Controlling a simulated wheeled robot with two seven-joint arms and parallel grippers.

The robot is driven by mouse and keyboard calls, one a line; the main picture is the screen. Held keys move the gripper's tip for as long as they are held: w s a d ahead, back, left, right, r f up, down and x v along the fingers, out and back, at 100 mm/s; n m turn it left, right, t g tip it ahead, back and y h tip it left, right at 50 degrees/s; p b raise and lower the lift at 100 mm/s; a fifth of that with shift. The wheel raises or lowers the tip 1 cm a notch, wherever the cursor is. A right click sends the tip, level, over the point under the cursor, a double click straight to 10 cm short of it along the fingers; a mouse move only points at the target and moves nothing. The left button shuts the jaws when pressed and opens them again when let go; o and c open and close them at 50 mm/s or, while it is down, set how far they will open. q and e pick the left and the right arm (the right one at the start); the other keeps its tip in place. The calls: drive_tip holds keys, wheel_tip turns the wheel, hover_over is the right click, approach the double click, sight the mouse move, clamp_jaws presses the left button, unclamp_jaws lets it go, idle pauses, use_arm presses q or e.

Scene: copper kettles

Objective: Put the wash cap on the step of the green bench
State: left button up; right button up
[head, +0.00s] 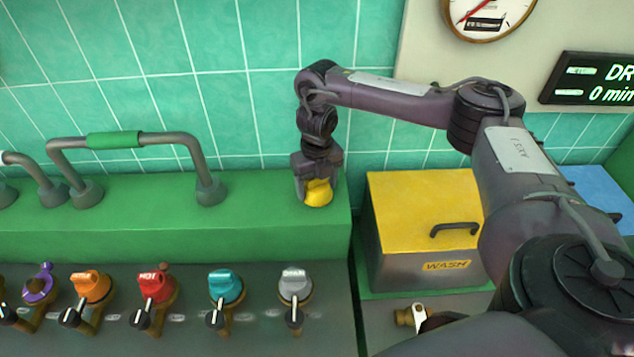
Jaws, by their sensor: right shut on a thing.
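The wash cap, a rounded yellow piece (318,194), is at the right end of the raised green step of the bench (270,203). My right gripper (318,184) points down from above and is shut on the cap. The cap's underside is at or just above the step's top; I cannot tell whether it touches. My left gripper is not in view.
A grey pipe handle with a green sleeve (113,140) stands on the step to the left. Several coloured valve knobs, such as a teal one (226,287), line the lower front. A yellow-lidded WASH box (415,205) stands right of the step. A brass fitting (410,317) lies below it.

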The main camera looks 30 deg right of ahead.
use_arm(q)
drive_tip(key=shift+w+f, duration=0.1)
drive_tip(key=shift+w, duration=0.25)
use_arm(e)
drive_tip(key=shift+f, duration=0.15)
drive_tip(key=shift+f, duration=0.15)
drive_tip(key=o, duration=1)
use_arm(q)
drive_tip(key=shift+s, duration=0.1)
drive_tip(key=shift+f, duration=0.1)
use_arm(e)
wheel_tip(320, 180, up, 8)
drive_tip(key=shift+f+p, duration=0.1)
drive_tip(key=shift+p, duration=0.55)
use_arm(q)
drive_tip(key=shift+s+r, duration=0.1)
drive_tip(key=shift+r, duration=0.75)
use_arm(e)
drive_tip(key=shift+f, duration=0.1)
